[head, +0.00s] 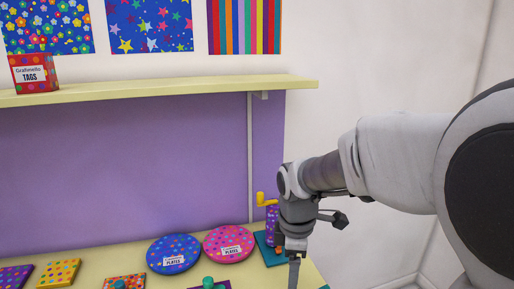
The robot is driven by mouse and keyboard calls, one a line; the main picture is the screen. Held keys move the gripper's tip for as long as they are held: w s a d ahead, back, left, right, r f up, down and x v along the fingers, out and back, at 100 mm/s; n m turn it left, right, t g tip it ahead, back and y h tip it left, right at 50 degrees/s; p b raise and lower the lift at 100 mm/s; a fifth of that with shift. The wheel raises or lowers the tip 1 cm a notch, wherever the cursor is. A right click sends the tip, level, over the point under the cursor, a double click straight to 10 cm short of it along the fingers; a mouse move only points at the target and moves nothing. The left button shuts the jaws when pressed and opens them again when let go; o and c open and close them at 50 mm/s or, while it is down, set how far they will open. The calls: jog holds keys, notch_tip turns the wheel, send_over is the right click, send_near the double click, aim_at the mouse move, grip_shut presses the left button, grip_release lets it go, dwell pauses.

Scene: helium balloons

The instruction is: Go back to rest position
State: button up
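My gripper (293,272) points down at the right end of the table, at the lower middle-right of the head view. Its fingers show as one narrow grey shape, seen nearly edge-on and close to the bottom of the frame. I cannot tell whether they are apart or closed, and I see nothing held between them. My arm reaches in from the right edge of the view.
A purple cylinder with a yellow top (266,200) stands on a teal base (268,252), partly hidden by my gripper. Pink plates (229,244) and blue plates (173,253) lie left on the yellow table (100,258). A shelf (180,88) holds a tags box (34,74).

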jog(key=s+d+r+m+t, duration=0.2)
jog(key=s+d+r+m, duration=0.1)
jog(key=s+m, duration=0.5)
jog(key=s+d+r+m+t, duration=0.2)
jog(key=s+d+r+m, duration=0.1)
jog(key=s+m, duration=0.5)
jog(key=shift+s+d+r+m+b, duration=0.2)
jog(key=shift+r+m+b, duration=0.15)
jog(key=shift+r, duration=0.5)
jog(key=shift+w, duration=0.1)
